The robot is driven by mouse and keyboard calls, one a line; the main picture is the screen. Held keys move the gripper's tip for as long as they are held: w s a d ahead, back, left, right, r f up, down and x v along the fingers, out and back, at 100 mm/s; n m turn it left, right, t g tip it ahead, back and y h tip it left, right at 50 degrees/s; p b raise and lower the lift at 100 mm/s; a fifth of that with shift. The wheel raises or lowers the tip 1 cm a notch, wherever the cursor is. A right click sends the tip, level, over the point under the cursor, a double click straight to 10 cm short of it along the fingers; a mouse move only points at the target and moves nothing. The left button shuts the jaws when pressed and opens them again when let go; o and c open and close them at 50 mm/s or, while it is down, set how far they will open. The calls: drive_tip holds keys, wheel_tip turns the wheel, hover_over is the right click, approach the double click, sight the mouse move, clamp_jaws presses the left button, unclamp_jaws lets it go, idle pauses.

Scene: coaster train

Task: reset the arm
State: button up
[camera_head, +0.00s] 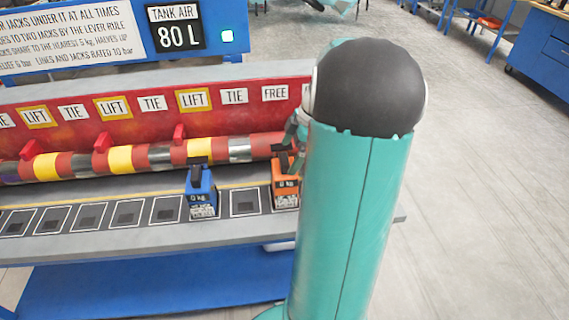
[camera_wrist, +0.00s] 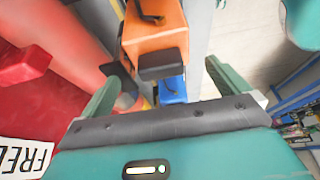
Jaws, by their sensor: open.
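My gripper (camera_wrist: 162,74) is open in the wrist view, with one teal finger on the left and one on the right. An orange jack (camera_wrist: 155,32) stands just ahead of the fingers, with its dark top block between them in the picture; contact cannot be told. In the head view the orange jack (camera_head: 284,184) stands on the bench shelf, its right side hidden by my teal arm. My gripper is mostly hidden there behind that arm, near the jack's top.
A blue jack (camera_head: 201,190) stands left of the orange one, and it also shows in the wrist view (camera_wrist: 172,92). A red and yellow banded pipe (camera_head: 120,160) runs behind under a red panel (camera_head: 60,130) with LIFT, TIE and FREE labels. Open floor (camera_head: 480,200) lies right.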

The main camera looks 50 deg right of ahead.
drive_tip(key=v, duration=0.7)
drive_tip(key=shift+s, duration=0.1)
